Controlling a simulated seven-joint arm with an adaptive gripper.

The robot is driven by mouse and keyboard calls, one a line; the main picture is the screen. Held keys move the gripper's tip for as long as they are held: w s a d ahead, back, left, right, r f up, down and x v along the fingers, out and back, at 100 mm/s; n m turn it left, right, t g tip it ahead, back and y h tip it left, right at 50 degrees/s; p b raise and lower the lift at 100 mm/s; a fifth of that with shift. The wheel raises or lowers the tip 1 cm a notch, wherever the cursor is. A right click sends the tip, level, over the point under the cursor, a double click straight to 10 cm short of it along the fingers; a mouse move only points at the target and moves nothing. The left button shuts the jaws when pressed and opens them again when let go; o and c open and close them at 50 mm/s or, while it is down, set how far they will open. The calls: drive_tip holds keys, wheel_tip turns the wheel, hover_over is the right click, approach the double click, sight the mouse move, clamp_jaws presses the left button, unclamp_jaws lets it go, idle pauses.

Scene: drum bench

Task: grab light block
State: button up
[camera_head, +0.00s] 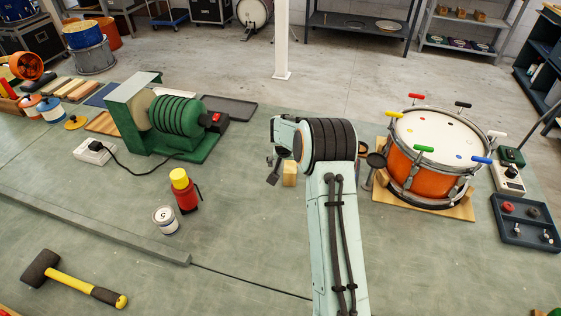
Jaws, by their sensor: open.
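A small light wooden block (290,174) stands on the green bench near the middle of the head view. Its right side is partly hidden by my arm. My gripper (273,178) hangs just left of the block, with a dark fingertip low beside it. It is open and nothing shows between its fingers. Much of the gripper is hidden behind my wrist, so I cannot tell whether it touches the block.
A drum (428,155) stands on a wooden board to the right. A green machine (172,118) stands back left. The bench between bottle and block is clear.

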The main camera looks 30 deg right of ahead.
sight(290, 173)
drive_tip(key=shift+s+d+f, duration=0.25)
drive_tip(key=shift+f, duration=0.25)
drive_tip(key=shift+s+d+f, duration=0.2)
drive_tip(key=shift+f, duration=0.25)
drive_tip(key=shift+d+f, duration=0.25)
drive_tip(key=shift+f, duration=0.05)
drive_tip(key=x, duration=0.5)
drive_tip(key=shift+w+f, duration=0.15)
drive_tip(key=shift+f, duration=0.15)
drive_tip(key=c, duration=1.3)
